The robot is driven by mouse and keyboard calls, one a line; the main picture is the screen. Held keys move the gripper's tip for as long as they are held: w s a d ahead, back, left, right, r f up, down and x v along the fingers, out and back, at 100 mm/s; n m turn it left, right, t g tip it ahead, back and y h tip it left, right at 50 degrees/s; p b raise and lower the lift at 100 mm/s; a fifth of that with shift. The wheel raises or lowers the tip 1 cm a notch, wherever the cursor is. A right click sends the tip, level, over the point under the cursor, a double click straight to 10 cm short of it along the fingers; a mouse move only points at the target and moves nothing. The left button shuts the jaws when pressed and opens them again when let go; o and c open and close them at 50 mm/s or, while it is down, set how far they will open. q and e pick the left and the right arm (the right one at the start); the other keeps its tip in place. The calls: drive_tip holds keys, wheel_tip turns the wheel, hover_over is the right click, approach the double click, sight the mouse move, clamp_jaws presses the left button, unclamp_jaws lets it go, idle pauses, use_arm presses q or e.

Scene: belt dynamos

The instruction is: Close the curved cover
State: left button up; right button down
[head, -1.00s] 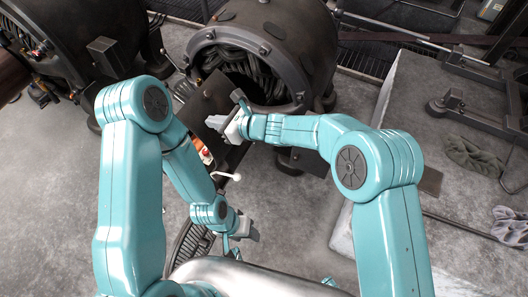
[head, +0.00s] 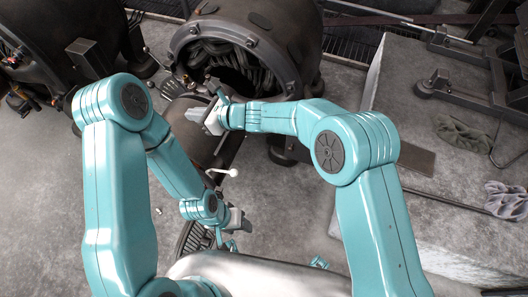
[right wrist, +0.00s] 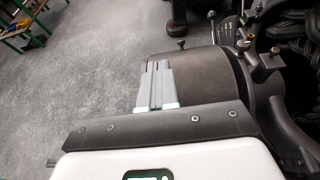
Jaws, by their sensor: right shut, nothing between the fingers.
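The curved cover (head: 195,140) is a dark, rounded shell at the front of the large round dynamo housing (head: 285,35). The housing's open mouth with dark windings (head: 225,62) still shows behind it in the head view. My right gripper (head: 203,116) is shut and empty, lying over the cover's upper side. In the right wrist view the shut grey fingers (right wrist: 157,86) lie across the cover's smooth curved outer face (right wrist: 205,68); whether they touch it I cannot tell. My left gripper (head: 238,223) is low in the middle, apart from the cover; its jaw opening is unclear.
Another dark machine (head: 65,40) is at the upper left. A grey concrete plinth (head: 400,75) with metal frames is on the right. Bare floor (head: 285,215) lies in front of the dynamo.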

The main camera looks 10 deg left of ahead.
drive_tip(key=v, duration=1.6)
drive_tip(key=shift+d, duration=0.15)
drive_tip(key=shift+s+d+r, duration=0.1)
drive_tip(key=shift+r, duration=0.05)
